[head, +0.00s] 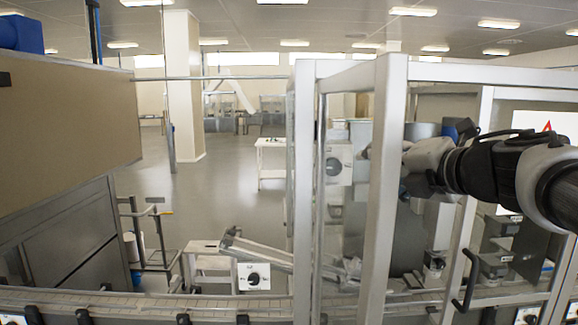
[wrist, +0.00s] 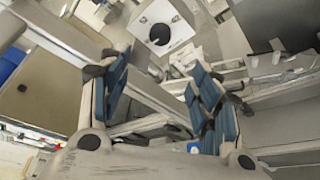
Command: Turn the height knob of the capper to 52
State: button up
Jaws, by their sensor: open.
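A white square plate with a round dark knob (wrist: 160,34) shows at the top middle of the wrist view. My gripper (wrist: 157,75) is open and empty, its blue finger pads spread below the plate in the picture and apart from the knob. In the head view, a white box with a round dial (head: 334,167) sits behind the guard frame; it looks like the same knob, but I cannot be sure. My gripper in the head view is partly hidden by a frame post. The number the knob points to is too small to read.
Pale metal guard posts (head: 384,190) stand in front of the machine, close to my arm. A second white box with a black knob (head: 254,277) sits lower, by the conveyor (head: 130,303). A dark bent handle (head: 466,285) hangs at the lower right. Open floor lies at the back left.

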jog(key=b+x, duration=0.1)
jog(key=x, duration=1.5)
jog(key=shift+w+f+b, duration=0.15)
jog(key=shift+w+b, duration=0.1)
jog(key=shift+b, duration=0.05)
jog(key=shift+a, duration=0.15)
jog(key=shift+c, duration=0.2)
jog(key=c, duration=1)
